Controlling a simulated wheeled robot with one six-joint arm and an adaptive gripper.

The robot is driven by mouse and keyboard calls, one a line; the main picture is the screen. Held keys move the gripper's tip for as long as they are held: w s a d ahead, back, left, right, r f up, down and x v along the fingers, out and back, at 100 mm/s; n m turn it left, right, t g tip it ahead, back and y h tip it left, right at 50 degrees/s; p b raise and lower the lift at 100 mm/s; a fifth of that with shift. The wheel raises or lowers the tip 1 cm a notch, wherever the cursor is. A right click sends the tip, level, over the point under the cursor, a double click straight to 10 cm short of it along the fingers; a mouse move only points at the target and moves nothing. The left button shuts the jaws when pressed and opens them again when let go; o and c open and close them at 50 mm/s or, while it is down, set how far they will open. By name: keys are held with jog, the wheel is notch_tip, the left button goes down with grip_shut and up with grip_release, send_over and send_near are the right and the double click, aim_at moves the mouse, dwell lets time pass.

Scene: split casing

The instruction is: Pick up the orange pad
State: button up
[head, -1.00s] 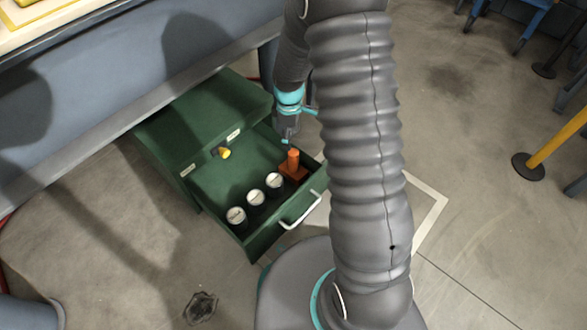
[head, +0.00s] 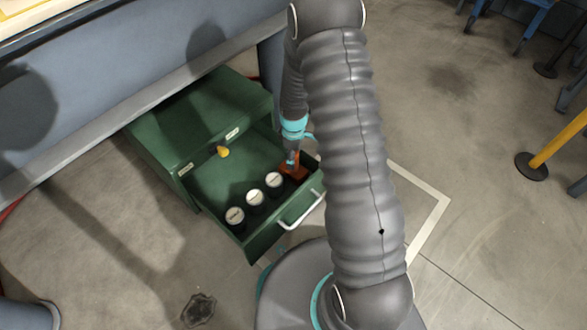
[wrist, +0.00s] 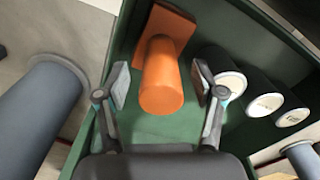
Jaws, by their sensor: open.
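The orange pad (head: 294,172) stands in the right corner of the open green drawer (head: 262,246). In the wrist view the orange pad (wrist: 163,78) shows a square base and an upright round handle. My gripper (head: 291,160) is down at the pad in the head view and hides part of it. In the wrist view my gripper (wrist: 160,86) is open, with one finger on each side of the handle. Gaps show between the handle and both fingers.
Three dark jars with white lids (head: 255,197) stand in a row in the drawer, left of the pad. A yellow knob (head: 223,151) is at the drawer's back. The drawer's walls are close to my gripper. A grey workbench (head: 120,110) stands behind.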

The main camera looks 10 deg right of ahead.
jog(key=shift+f, duration=0.65)
jog(key=shift+c, duration=0.2)
grip_shut()
jog(key=shift+r, duration=0.1)
notch_tip(320, 180, up, 10)
jog(key=shift+f+p, duration=0.1)
jog(key=shift+p, duration=0.75)
